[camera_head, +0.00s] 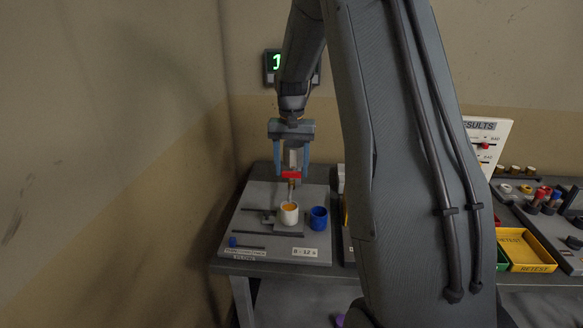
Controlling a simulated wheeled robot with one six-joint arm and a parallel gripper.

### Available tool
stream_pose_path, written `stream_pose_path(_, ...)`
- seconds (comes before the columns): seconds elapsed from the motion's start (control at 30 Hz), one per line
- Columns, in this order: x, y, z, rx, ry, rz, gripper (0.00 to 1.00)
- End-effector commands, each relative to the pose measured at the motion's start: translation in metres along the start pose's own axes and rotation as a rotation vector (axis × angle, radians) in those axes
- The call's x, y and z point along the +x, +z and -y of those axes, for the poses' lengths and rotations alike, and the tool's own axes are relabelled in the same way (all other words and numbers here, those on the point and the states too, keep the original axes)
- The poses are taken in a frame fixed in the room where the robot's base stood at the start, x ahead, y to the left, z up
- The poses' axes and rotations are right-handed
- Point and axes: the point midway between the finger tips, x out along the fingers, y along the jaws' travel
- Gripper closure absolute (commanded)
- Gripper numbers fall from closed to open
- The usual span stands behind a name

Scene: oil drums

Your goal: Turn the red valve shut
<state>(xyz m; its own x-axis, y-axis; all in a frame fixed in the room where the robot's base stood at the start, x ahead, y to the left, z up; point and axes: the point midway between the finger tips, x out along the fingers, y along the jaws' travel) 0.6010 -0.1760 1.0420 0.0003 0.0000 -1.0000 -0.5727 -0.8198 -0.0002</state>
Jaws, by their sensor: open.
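The red valve (291,174) is a small red handle on a brass-coloured tap, above the grey board at the left end of the bench. My gripper (292,162) hangs from above with its two blue fingers apart, one to each side of the valve. The fingertips are at about the height of the red handle, and I cannot tell whether they touch it. A white cup (289,214) with orange-yellow contents stands below the tap. A blue cup (318,218) stands to its right.
A slider with a blue knob (233,242) is at the board's front left. My arm hides the bench's middle. To the right are a yellow tray (527,252) marked RETEST, a white RESULTS board (487,140) and several small coloured parts. A wall display (277,62) glows green behind my arm.

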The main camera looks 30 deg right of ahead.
Motion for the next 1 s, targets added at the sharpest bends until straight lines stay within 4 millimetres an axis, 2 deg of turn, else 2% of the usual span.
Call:
stream_pose_path(0.5,-0.069,-0.001,0.0,0.0,-0.001,-0.003,0.45)
stream_pose_path(0.63,-0.076,-0.001,0.0,0.0,-0.001,-0.003,0.45)
stream_pose_path(1.0,-0.076,-0.001,0.0,0.001,-0.001,-0.002,0.45)
